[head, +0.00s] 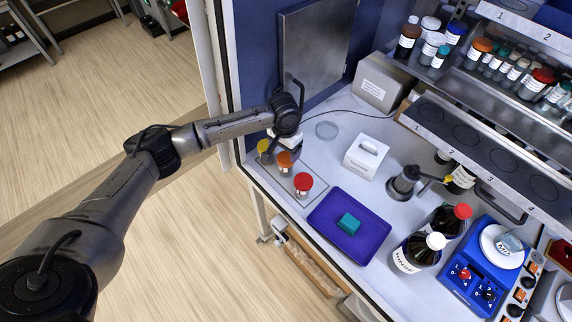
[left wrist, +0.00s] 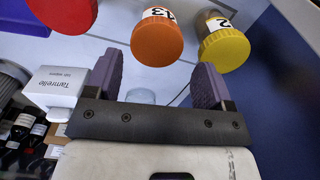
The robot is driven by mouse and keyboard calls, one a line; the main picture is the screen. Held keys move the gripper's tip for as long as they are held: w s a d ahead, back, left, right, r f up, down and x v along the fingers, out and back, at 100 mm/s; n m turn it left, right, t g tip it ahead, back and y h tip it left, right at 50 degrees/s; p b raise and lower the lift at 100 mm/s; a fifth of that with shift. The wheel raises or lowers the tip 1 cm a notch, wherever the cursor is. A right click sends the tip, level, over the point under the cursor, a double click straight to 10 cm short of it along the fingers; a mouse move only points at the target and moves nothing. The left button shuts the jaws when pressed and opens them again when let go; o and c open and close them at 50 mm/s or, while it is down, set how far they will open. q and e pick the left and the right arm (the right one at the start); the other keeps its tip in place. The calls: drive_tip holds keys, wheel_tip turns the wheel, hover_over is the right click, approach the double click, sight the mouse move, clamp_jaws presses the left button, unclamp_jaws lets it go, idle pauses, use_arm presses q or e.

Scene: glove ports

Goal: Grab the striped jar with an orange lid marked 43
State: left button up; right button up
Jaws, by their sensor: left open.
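The orange-lidded jar (head: 285,160) stands on the white bench top between a yellow-lidded jar (head: 263,146) and a red-lidded jar (head: 303,182). In the left wrist view the orange lid (left wrist: 157,43) is at top centre, with a label that ends in 3; its first digit is partly cut off. Stripes cannot be made out. My left gripper (left wrist: 157,82) is open and empty, its two fingers pointing toward the orange-lidded jar but apart from it. In the head view the wrist is just behind the jars and partly hides the left gripper (head: 270,152).
A white box (head: 366,156), a grey device (head: 404,185) and dark bottles stand further right. The cabinet's door frame is close to my left arm.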

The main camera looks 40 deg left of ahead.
sight(286, 158)
use_arm(q)
drive_tip(key=shift+d+f, duration=0.15)
drive_tip(key=shift+f, duration=2.5)
drive_tip(key=shift+c, duration=0.4)
drive_tip(key=c, duration=0.6)
